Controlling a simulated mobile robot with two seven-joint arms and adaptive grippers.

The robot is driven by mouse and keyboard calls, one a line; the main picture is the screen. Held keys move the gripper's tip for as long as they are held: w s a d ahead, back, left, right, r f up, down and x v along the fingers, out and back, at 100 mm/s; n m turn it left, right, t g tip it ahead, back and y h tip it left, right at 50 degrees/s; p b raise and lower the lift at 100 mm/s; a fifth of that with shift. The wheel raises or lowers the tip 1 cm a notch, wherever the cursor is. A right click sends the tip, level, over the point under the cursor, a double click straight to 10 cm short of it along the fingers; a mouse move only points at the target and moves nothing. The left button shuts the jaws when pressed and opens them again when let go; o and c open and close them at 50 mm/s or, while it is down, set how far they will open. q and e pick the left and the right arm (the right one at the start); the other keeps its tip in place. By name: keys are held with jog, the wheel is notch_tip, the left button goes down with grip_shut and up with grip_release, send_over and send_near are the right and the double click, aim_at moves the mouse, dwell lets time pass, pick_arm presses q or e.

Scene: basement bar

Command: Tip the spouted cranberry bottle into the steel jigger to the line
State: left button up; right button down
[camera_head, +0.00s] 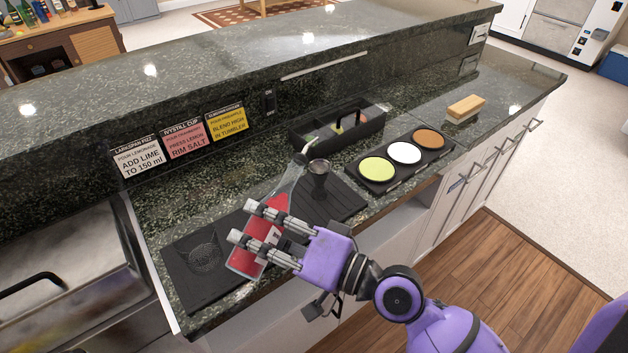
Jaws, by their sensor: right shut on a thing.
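The cranberry bottle (274,206) is clear with red liquid in its lower part and a spout at its top. My right gripper (243,222) is shut on its body, over the black mat. The bottle leans to the right in the picture. Its spout (307,147) is close to the rim of the steel jigger (319,182); I cannot tell whether it is right above the opening. No stream of liquid shows. The jigger stands upright on the dark ribbed mat. Its inside and line are too small to read. My left gripper is out of view.
A clear glass (204,256) stands on the black mat (178,265) at left. A black caddy (370,135) stands behind the jigger. A tray with green, white and brown rounds (404,152) and a wooden block (465,109) are to the right. Recipe cards (183,139) line the raised ledge.

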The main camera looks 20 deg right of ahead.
jog(key=shift+s+a+m, duration=0.15)
jog(key=shift+a+m, duration=0.05)
jog(key=shift+m, duration=0.2)
jog(key=shift+s+a+f+m+p, duration=0.2)
jog(key=shift+f+m+p, duration=0.1)
jog(key=shift+f+m, duration=0.3)
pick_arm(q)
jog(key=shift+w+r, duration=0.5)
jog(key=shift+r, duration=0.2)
pick_arm(e)
jog(key=shift+s+m, duration=0.1)
jog(key=shift+m, duration=0.2)
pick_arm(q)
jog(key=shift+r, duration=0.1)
pick_arm(e)
jog(key=shift+a, duration=0.1)
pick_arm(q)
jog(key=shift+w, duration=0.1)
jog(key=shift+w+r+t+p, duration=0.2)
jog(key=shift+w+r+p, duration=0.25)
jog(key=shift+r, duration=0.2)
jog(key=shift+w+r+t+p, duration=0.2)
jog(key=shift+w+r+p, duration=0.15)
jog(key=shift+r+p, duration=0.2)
pick_arm(e)
jog(key=shift+r+m, duration=0.5)
jog(key=shift+r, duration=0.3)
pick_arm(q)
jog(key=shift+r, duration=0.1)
